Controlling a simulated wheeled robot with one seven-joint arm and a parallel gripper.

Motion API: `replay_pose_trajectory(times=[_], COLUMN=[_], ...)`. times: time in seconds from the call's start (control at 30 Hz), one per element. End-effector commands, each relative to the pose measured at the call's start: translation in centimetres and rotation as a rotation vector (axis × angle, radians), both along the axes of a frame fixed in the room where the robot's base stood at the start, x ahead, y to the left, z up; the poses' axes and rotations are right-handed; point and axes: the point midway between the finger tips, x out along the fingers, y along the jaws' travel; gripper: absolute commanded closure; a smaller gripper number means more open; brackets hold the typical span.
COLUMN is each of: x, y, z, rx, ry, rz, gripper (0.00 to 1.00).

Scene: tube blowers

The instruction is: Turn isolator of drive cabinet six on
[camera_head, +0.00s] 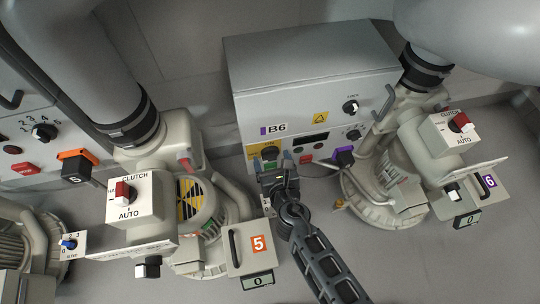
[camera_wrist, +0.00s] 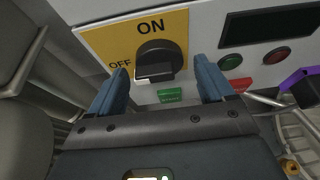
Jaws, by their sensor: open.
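Drive cabinet six is the grey box (camera_head: 310,72) labelled B6 in the head view. Its isolator is a black rotary knob (camera_wrist: 158,56) on a yellow plate (camera_wrist: 105,38), with ON above it and OFF to its left. A white-marked end of the knob shows at its lower edge; I cannot tell for sure which position it is set to. My gripper (camera_head: 272,170) is at the lower left of the cabinet front, partly covering the isolator in the head view. In the wrist view its two blue fingers (camera_wrist: 161,78) are open, one on each side below the knob, with nothing held.
Right of the isolator are a green button (camera_wrist: 231,62), a red button (camera_wrist: 276,56) and a dark display (camera_wrist: 268,27). A purple connector (camera_head: 344,155) sticks out nearby. Blower 5 (camera_head: 190,205) stands to the left and blower 6 (camera_head: 385,190) to the right, with pipes close to my arm.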

Motion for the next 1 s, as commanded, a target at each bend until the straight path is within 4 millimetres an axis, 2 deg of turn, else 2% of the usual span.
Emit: replay_pose_trajectory(times=[0.17,0.73,1.0], x=[0.00,-0.03,-0.03], y=[0.00,0.05,0.04], z=[0.04,0.05,0.06], rx=[0.000,0.001,0.028], ry=[0.000,0.000,0.008], rz=[0.000,0.002,0.003], gripper=[0.19,0.73,0.73])
